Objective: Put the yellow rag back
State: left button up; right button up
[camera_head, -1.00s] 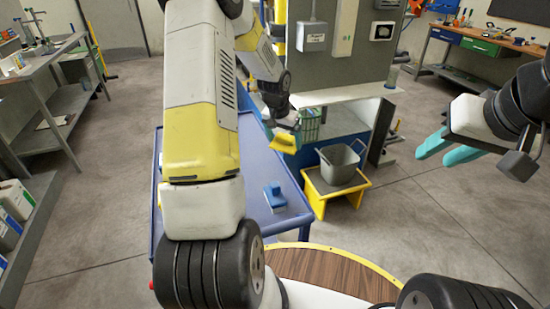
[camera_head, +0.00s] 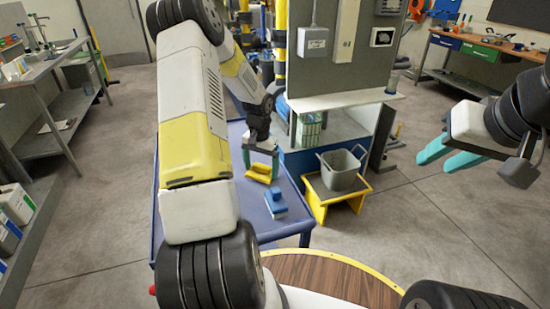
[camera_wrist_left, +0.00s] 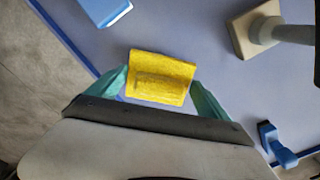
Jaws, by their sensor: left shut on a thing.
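The yellow rag (camera_head: 262,172) is between the teal fingers of my left gripper (camera_head: 262,157), low over the blue cart top (camera_head: 235,185). In the left wrist view the rag (camera_wrist_left: 162,78) spans the gap between the fingers of the left gripper (camera_wrist_left: 163,92), and the gripper is shut on it. Whether the rag touches the surface is unclear. My right gripper (camera_head: 448,152) is at the right over the floor, open and empty, its teal fingers apart.
A blue block-like tool (camera_head: 275,204) lies on the cart nearer me than the rag. The wrist view also shows a square beige base with a stem (camera_wrist_left: 255,32) and a blue clamp-like item (camera_wrist_left: 276,145). A grey bin (camera_head: 342,168) stands on a yellow stool (camera_head: 318,197).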

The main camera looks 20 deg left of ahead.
pick_arm(q)
jog(key=shift+f, duration=0.9)
jog(key=o, duration=1.8)
notch_tip(320, 180, up, 12)
notch_tip(320, 180, up, 8)
jog(key=t, duration=0.1)
send_over(261, 167)
jog(key=s+d, duration=0.3)
jog(key=s+d+r+t, duration=0.1)
jog(key=s+d+r, duration=0.2)
jog(key=s, duration=0.4)
jog(key=s+d+r+t+h, duration=0.1)
jog(key=s+d+r+t, duration=0.1)
jog(key=s+d+r, duration=0.2)
jog(key=s+d+r+n+t+h, duration=0.1)
jog(key=s+d+r, duration=0.3)
jog(key=s, duration=0.7)
notch_tip(261, 167, up, 3)
jog(key=shift+f+t, duration=0.15)
jog(key=shift+t, duration=0.45)
